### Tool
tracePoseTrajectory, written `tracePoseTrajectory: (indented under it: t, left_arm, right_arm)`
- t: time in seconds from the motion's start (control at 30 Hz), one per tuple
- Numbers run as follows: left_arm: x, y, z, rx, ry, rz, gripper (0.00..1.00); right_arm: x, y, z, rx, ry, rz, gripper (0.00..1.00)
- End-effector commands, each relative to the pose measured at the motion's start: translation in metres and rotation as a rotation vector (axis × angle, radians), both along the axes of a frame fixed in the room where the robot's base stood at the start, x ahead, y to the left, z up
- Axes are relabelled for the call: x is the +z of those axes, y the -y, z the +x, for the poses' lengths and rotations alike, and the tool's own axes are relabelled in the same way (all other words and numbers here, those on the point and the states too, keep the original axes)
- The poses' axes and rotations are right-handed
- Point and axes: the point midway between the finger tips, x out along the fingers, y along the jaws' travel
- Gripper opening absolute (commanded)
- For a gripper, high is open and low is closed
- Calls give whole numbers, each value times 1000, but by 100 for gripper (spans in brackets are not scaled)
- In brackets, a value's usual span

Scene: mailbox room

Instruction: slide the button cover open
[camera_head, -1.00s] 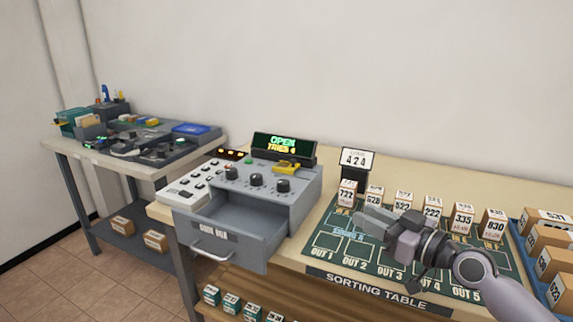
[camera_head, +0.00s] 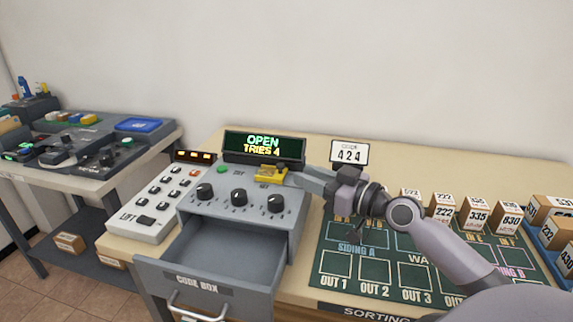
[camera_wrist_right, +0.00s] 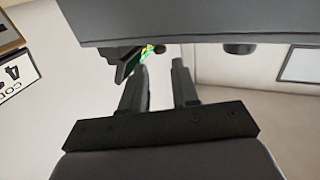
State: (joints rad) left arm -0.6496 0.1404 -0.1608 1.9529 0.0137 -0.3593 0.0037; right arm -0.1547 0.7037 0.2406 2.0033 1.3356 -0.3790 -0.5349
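The yellow button cover (camera_head: 270,174) sits on the top back right of the grey code box (camera_head: 222,205), beside a green button (camera_head: 222,170). My right gripper (camera_head: 292,176) reaches in from the right, with its tips close to the cover's right side. I cannot tell whether they touch it. In the right wrist view the two fingers (camera_wrist_right: 160,80) are apart with nothing seen between them, and the cover cannot be made out there. My left gripper is not in view.
A display (camera_head: 263,147) reading OPEN, TRIES 4 stands behind the cover. Dark knobs (camera_head: 239,197) line the box's front. The code box drawer (camera_head: 205,284) is pulled out. Numbered parcels (camera_head: 478,214) stand at right.

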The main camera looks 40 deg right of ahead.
Motion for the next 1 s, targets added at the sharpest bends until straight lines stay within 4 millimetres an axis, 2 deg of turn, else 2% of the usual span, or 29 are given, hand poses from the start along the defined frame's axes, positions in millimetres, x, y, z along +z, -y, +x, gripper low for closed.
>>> tracePoseTrajectory:
  t: [0.07,0.4,0.6,0.87,0.97,1.0]
  left_arm:
    - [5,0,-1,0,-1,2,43]
    - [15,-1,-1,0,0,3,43]
    - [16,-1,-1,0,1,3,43]
    - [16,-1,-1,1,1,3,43]
    - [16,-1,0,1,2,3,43]
    - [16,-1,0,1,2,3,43]
  right_arm:
    - [4,-4,10,1,3,0,29]
    - [2,-14,44,-1,2,1,29]
    - [1,-17,52,0,1,0,29]
    - [0,-18,53,1,0,-1,29]
    - [0,-18,53,1,0,-1,0]
    - [0,-18,53,1,0,-1,0]
